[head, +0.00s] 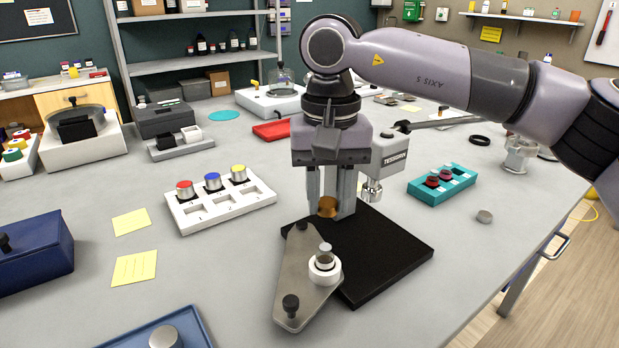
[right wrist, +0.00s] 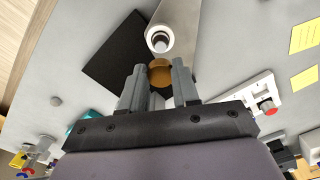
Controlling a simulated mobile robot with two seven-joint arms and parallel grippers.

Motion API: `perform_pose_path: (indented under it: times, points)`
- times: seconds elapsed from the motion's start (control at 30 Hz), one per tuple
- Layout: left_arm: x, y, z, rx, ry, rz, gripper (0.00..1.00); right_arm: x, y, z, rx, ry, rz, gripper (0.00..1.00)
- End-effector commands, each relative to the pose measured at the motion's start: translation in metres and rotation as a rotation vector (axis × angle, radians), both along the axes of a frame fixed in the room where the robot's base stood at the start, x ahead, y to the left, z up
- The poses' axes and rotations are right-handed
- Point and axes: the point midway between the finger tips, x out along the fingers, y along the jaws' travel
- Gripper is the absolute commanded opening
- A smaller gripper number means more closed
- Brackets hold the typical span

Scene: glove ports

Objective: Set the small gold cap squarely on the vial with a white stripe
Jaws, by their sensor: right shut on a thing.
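The small gold cap (head: 327,207) is held between the fingertips of my right gripper (head: 331,203); it also shows in the right wrist view (right wrist: 161,74). The cap is in the air over the black mat. A small vial (head: 325,258) with a grey top stands upright in a white round collar (head: 325,272) on a grey metal plate (head: 296,260). The vial also shows in the right wrist view (right wrist: 160,43), just beyond the cap. The cap is apart from the vial, behind and above it. A white stripe on the vial cannot be made out. My left gripper is not in view.
A black mat (head: 390,250) lies under the gripper. The metal plate has black knobs at both ends. A white tray (head: 220,207) is at left, a teal rack (head: 440,184) at right. The front right table is mostly clear.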

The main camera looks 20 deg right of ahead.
Motion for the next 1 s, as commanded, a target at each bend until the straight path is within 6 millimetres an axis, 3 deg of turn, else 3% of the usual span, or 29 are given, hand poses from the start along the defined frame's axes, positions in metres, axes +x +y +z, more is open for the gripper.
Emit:
perform_pose_path:
  times: [0.57, 1.0]
  points:
    - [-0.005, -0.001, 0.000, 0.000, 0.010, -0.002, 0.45, -0.001, 0.000, 0.001, 0.001, -0.003, -0.013, 0.03]
    - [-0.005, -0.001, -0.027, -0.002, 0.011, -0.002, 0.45, -0.001, 0.000, -0.037, 0.002, -0.002, -0.012, 0.03]
